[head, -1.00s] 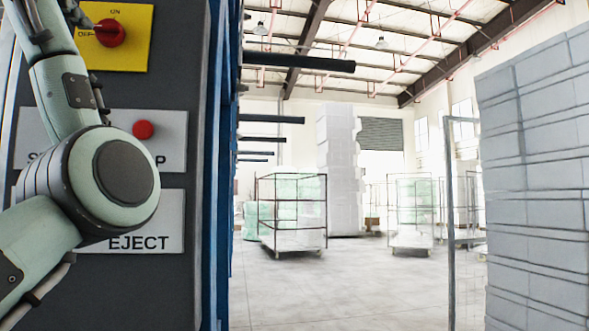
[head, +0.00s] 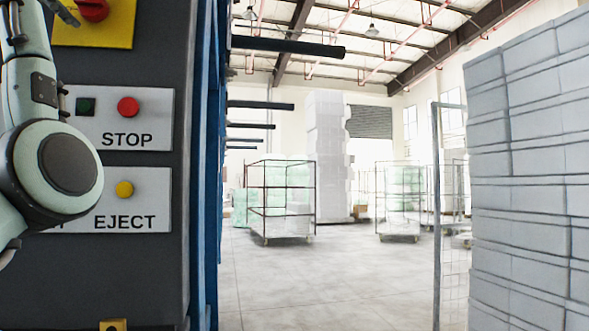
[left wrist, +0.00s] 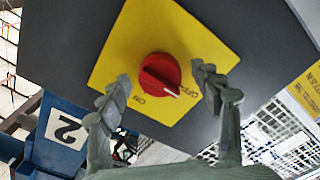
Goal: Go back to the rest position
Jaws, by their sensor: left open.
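I cannot tell how far the fingers are from the switch. The switch also shows at the top of the head view (head: 93,9). My right gripper is in neither view.
The panel carries a red stop button (head: 128,107), a dark green button (head: 85,106) and a yellow eject button (head: 124,188). A tall stack of grey blocks (head: 530,180) stands at right. Wire cage carts (head: 281,200) stand further back. Grey floor (head: 330,285) between is clear.

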